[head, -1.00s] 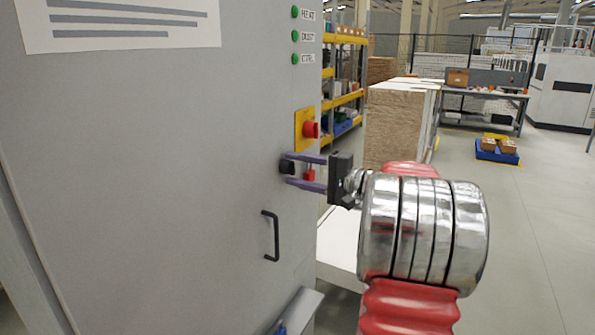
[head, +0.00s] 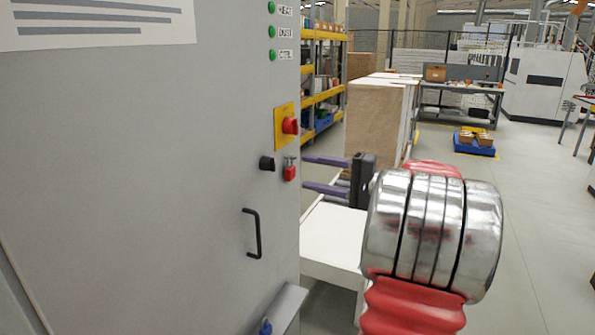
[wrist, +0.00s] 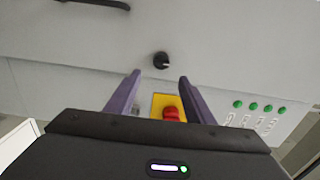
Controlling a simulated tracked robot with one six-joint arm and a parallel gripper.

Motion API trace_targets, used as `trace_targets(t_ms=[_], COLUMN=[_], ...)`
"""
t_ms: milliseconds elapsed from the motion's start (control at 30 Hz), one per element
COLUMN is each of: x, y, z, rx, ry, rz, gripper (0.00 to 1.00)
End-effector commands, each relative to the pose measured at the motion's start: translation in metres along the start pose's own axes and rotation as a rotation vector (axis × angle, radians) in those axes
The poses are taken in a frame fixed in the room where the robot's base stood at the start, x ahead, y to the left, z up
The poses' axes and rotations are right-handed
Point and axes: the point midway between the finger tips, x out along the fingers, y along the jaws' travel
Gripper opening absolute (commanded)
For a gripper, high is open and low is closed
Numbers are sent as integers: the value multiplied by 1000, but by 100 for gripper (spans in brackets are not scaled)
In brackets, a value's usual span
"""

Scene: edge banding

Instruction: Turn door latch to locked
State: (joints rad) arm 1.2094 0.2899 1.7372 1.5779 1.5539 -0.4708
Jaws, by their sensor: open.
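The black round door latch (head: 266,163) sits on the grey cabinet door (head: 130,190), left of a small red padlock-like piece (head: 289,171). The latch also shows in the wrist view (wrist: 161,60), beyond and between my fingertips, with a light mark on its face. My gripper (head: 304,174) has purple fingers, open and empty, to the right of the latch and apart from it. In the wrist view my two fingers (wrist: 160,77) are spread apart with nothing between them. The latch's exact turn angle is hard to tell.
A red rotary switch on a yellow plate (head: 284,126) is just above the latch. A black door handle (head: 252,233) is below it. Green lights (head: 272,32) are at the top. A white table (head: 330,236) stands behind my gripper; open floor lies to the right.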

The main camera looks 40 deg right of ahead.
Motion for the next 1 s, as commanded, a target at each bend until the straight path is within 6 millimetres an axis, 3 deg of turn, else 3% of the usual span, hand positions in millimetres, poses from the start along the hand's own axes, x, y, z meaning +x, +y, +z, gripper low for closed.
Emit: trace_targets(t_ms=[100,300,1000], x=[-18,-32,-33], y=[0,0,1], z=[-1,0,0], rx=[0,0,12], ry=[2,0,2], rz=[1,0,2], gripper=[48,48,48])
